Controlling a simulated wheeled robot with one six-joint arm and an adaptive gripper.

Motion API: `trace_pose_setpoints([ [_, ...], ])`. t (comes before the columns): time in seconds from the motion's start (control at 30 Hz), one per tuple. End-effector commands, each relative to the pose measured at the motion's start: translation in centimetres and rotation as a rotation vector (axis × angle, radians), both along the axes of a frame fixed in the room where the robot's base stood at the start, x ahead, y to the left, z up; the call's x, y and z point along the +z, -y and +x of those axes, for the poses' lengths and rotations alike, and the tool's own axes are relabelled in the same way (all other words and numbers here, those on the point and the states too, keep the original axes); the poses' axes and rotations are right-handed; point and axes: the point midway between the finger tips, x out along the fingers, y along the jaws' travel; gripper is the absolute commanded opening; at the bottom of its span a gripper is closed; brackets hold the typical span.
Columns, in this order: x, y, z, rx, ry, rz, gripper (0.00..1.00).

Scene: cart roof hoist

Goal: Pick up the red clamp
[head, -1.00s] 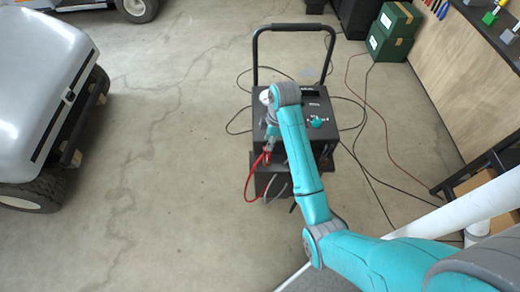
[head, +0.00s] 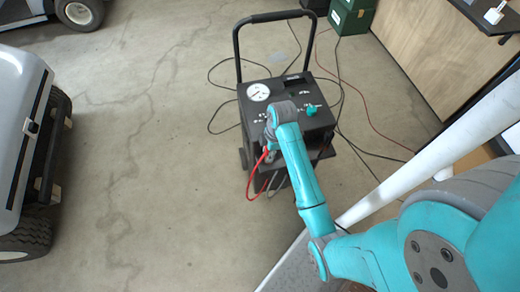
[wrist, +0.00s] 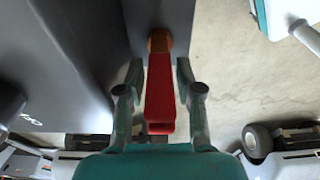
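The red clamp (wrist: 160,95) shows in the middle of the wrist view, with an orange-brown part at its far end beside the dark cart side. My gripper (wrist: 158,78) has one finger on each side of the clamp, with gaps visible between the fingers and the clamp. It is open. In the head view my gripper is at the front left of the black charger cart (head: 310,122), low and partly hidden by my arm. A red cable (head: 251,180) hangs in a loop there. The clamp itself is hard to make out in that view.
The cart has a tall handle (head: 237,55), a round gauge (head: 258,91) and a teal knob (head: 311,111). Cables lie on the floor around it. A pale vehicle (head: 18,120) stands at left, green boxes (head: 352,15) at the back. The floor between vehicle and cart is clear.

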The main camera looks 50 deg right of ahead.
Motion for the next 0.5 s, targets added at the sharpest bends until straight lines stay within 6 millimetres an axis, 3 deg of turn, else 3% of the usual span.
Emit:
trace_pose_setpoints([
  [0.33,-0.81,0.17,-0.72,0.002,0.001,-0.001,0.35],
  [0.5,-0.80,0.17,-0.71,0.002,0.001,-0.001,0.00],
])
